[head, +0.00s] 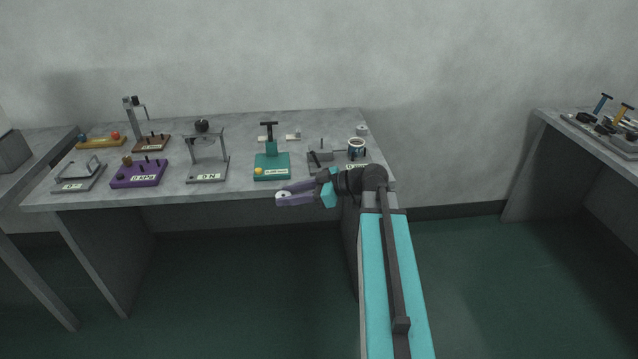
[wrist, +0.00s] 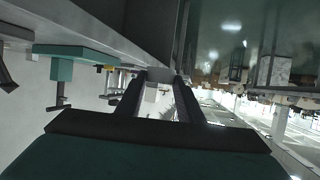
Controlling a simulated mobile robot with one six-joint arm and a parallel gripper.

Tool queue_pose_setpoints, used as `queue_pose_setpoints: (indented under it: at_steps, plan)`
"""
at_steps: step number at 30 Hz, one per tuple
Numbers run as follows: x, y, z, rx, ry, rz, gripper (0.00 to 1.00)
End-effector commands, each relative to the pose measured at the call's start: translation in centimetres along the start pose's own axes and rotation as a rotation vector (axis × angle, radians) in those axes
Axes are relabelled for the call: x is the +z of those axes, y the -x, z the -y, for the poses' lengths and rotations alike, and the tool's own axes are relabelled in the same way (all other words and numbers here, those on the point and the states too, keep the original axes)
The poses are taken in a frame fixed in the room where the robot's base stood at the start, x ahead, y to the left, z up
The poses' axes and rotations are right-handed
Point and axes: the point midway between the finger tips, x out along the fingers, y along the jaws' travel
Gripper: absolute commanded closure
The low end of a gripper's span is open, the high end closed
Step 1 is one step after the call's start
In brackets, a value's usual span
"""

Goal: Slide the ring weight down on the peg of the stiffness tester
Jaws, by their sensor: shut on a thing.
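My gripper (head: 284,195) is in front of the bench's front edge, below the teal device, with its jaws pointing left. It is shut on a small pale thing, likely the ring weight (head: 283,195), which looks light with a dark spot. In the wrist view a pale piece (wrist: 153,88) shows between the two dark fingers; its ring shape is not clear. The stiffness tester is not named by any readable label. A dark grey device with a short upright peg (head: 322,145) stands behind my wrist at the bench's right end, partly hidden by my arm; it may be the tester.
The teal device (head: 271,168) with a T-handle stands behind my gripper. A grey stand (head: 207,176) marked 0 N and a purple block (head: 138,176) stand left. Air before the bench is free.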

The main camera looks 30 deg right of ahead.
Motion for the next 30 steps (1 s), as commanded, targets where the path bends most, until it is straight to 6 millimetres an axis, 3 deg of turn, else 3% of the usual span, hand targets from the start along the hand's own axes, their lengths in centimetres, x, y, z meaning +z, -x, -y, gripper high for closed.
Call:
queue_pose_setpoints:
  at_steps: [6,12,18,30]
  plan:
    - [-0.5,-5.7,4.8,-0.065,0.025,0.001,0.90]
    - [-0.6,-8.9,7.7,-0.090,0.035,0.002,0.90]
    - [-0.6,-9.9,8.4,-0.077,0.031,0.002,0.90]
    - [-0.6,-9.9,8.3,-0.074,0.030,0.002,0.90]
